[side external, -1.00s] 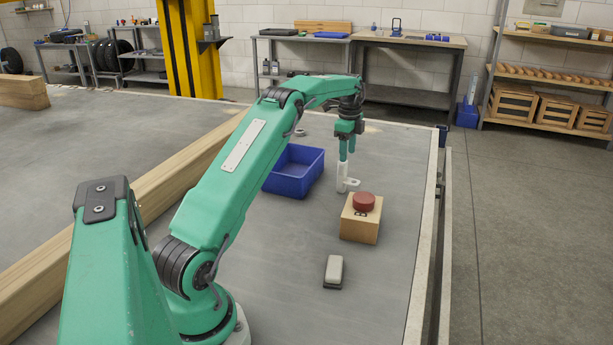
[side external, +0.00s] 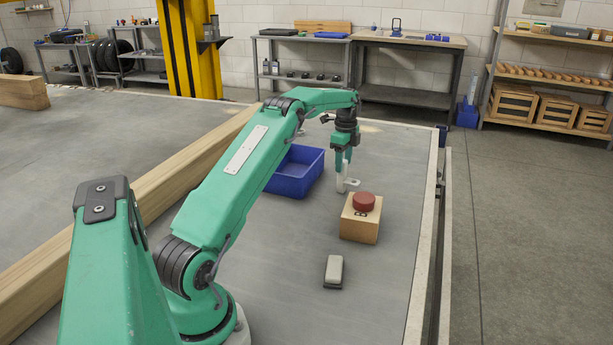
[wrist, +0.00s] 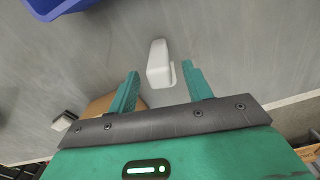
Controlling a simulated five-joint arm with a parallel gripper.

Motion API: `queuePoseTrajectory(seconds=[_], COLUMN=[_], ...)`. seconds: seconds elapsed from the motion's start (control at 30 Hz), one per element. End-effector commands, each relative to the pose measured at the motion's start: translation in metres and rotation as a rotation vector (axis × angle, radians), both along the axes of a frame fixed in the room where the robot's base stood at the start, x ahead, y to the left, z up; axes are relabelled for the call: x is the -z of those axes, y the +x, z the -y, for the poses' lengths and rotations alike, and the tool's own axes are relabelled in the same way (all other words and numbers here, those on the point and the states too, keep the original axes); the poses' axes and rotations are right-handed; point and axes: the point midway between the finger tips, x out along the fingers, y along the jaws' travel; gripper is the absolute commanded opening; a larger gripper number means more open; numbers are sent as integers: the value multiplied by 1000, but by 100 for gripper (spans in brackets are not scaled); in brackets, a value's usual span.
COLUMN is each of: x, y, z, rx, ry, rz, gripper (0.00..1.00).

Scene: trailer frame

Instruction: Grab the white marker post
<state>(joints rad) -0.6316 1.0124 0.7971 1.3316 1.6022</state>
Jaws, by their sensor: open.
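The white marker post (side external: 341,184) stands upright on the grey deck, with a small white tab showing at its right side. My gripper (side external: 343,166) points down over it, and its green fingers cover the upper part of the post in the side view. In the wrist view the post (wrist: 158,60) shows as a white block between and slightly beyond the two spread fingertips (wrist: 160,70). Gaps show on both sides, so the gripper is open and does not hold it.
A blue bin (side external: 296,171) sits just left of the post. A wooden box with a red button (side external: 361,217) stands close to its front right. A small grey-white block (side external: 334,271) lies nearer. A long timber beam (side external: 110,211) runs along the left. The deck's right edge is nearby.

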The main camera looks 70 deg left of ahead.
Motion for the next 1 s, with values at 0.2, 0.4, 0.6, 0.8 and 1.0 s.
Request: queuePoseTrajectory(seconds=[0.2, 0.4, 0.6, 0.8, 1.0], x=[18, 41, 51, 51, 51], y=[0, 0, 0, 0, 0], z=[0, 0, 0, 0, 0], rx=[0, 0, 0, 0, 0], ry=[-2, -1, -1, 0, 0], rz=[-2, -2, -1, 0, 0], gripper=[50, 50, 50, 50, 50])
